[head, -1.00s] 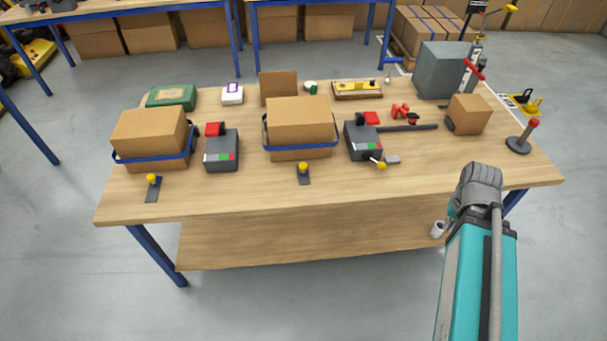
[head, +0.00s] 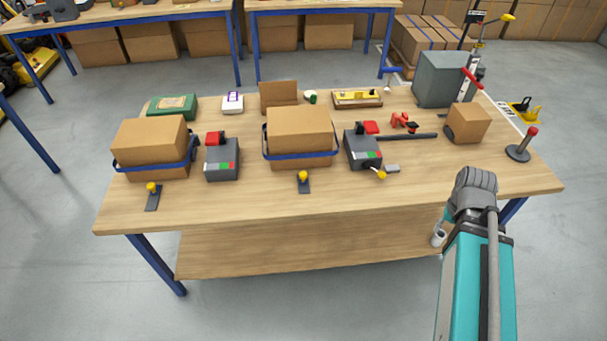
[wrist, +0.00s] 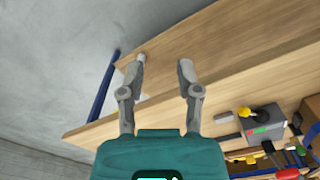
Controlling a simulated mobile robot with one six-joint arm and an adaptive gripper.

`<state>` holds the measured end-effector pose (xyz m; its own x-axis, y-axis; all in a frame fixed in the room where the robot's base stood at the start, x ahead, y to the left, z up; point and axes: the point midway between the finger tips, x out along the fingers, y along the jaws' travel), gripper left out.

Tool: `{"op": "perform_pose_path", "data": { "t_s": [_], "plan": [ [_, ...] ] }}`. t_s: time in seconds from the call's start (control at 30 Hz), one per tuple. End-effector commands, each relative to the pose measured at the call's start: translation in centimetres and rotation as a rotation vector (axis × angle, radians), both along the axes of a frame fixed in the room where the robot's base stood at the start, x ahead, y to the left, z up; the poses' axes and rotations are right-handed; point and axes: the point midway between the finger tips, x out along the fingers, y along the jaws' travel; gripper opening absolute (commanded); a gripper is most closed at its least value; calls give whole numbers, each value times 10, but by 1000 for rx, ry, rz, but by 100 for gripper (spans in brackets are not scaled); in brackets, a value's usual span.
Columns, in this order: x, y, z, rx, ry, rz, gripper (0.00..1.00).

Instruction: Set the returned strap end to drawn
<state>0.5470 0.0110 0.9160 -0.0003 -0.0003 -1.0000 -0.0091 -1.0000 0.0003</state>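Two cartons stand on the table, the left carton (head: 150,145) and the middle carton (head: 299,135), each with a blue strap around its lower part. A yellow-knobbed slider sits before each, one at left (head: 152,196) and one at middle (head: 304,182). A grey unit with a red top stands right of each carton, the left unit (head: 222,159) and the right unit (head: 361,148). The right unit has a yellow-knobbed lever (head: 381,174), also in the wrist view (wrist: 245,112). I cannot tell which part is the returned strap end. My gripper (wrist: 161,72) is open and empty, away from these parts.
A small carton (head: 468,123), a grey box (head: 443,79) and a red-topped post (head: 521,146) stand at the table's right. A green case (head: 172,106) and a yellow level (head: 357,97) lie at the back. The table's front strip (head: 345,200) is clear.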

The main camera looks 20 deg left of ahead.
Motion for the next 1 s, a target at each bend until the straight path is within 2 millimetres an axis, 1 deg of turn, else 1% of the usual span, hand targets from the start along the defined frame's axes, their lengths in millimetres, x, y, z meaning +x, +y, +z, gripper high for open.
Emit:
{"op": "perform_pose_path", "data": {
  "t_s": [0.03,0.1,0.17,0.27,0.4,0.47,0.5,0.67,0.7,0.87,0.9,0.97,1.0],
  "plan": [
    [9,7,2,0,0,-3,63],
    [18,20,5,0,0,-11,76],
    [28,33,7,0,0,-19,76],
    [46,59,12,0,0,-38,76],
    [69,103,18,0,0,-68,76],
    [78,123,21,0,0,-80,76],
    [83,136,22,0,0,-88,76],
    [102,193,29,0,0,-124,76],
    [106,208,31,0,0,-133,76],
    [117,269,38,0,0,-166,76],
    [119,285,40,0,0,-175,76],
    [121,309,43,0,0,-189,76],
    [122,325,44,0,0,-197,76]
  ]
}}
